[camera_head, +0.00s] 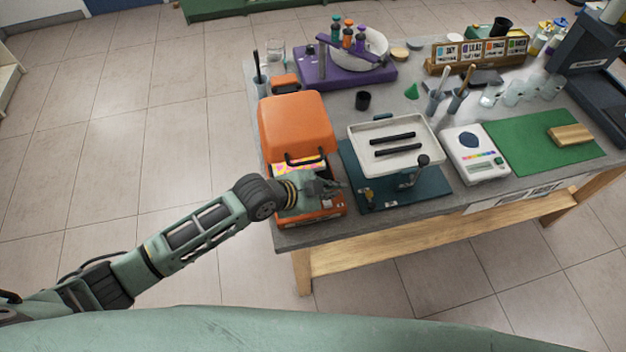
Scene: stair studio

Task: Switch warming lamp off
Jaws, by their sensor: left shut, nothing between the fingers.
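No thing in view is clearly marked as the warming lamp, and I cannot tell which device it is. My left gripper (335,186) is shut and empty, low over the front of an orange device (296,124) with a raised lid and a dark handle. My arm and gripper hide part of this device's base. Just right of the gripper is a dark teal base (428,188) with a black-knobbed lever (421,163). A white tray-like top (398,131) with two dark bars sits above it. I cannot tell whether the gripper touches anything. My right gripper is out of view.
A white scale (475,154) and a green mat (520,140) with a wooden block (570,135) are to the right. A purple device (340,72) with a white bowl stands behind. Several glasses and tool cups crowd the grey table (300,232). Floor left is clear.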

